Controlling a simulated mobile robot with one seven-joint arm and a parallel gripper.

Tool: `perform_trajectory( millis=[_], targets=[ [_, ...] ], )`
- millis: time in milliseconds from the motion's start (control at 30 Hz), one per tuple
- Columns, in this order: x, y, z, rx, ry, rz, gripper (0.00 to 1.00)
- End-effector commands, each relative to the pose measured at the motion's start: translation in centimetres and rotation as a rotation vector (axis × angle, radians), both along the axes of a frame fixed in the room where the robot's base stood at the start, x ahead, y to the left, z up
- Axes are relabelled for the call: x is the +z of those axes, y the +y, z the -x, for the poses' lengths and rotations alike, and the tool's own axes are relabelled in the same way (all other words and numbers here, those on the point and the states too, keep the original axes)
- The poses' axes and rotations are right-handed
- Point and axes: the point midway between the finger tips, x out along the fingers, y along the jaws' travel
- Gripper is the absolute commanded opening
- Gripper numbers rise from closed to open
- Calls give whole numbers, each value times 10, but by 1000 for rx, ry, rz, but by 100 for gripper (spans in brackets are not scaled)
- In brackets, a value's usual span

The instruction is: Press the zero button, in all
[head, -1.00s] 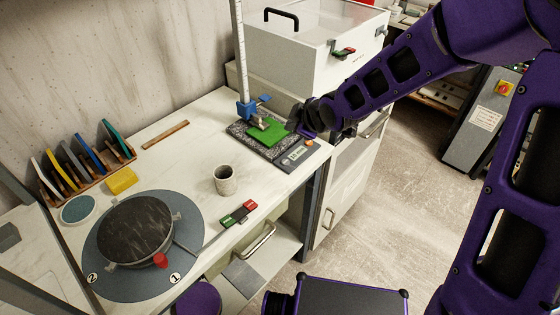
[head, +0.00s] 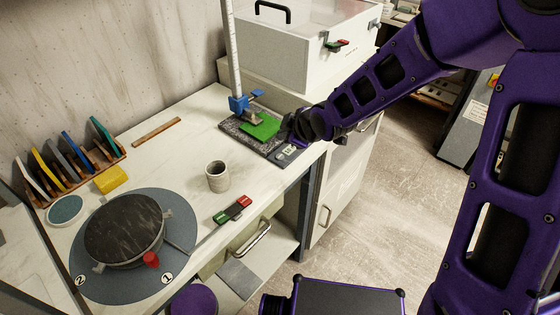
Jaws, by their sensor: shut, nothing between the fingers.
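A dark measuring device (head: 232,127) with a speckled top stands at the back right of the bench. A green slab (head: 261,129) lies on it, under a blue clamp (head: 239,104) on a white upright post. Its front panel carries a small pale display (head: 290,149). My gripper (head: 298,141) is shut and empty, pointing down at the right end of this panel. It hides that end, including the button. I cannot tell whether the fingertips touch it.
A grey cup (head: 217,177) and a red-and-green block (head: 233,210) stand near the bench's front edge. A round turntable (head: 186,212) is at left. A white lidded box (head: 285,45) stands behind. Bare bench lies around the cup.

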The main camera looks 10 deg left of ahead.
Motion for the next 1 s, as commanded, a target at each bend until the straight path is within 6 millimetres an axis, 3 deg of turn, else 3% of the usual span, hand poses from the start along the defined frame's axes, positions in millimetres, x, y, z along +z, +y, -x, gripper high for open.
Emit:
perform_trajectory(
  millis=[33,100,300,1000],
  targets=[
    [-17,0,0,-1,0,-1,0],
    [-27,0,0,-1,1,-1,0],
    [-45,0,0,-1,0,-1,0],
    [-46,0,0,-1,0,-1,0]
  ],
)
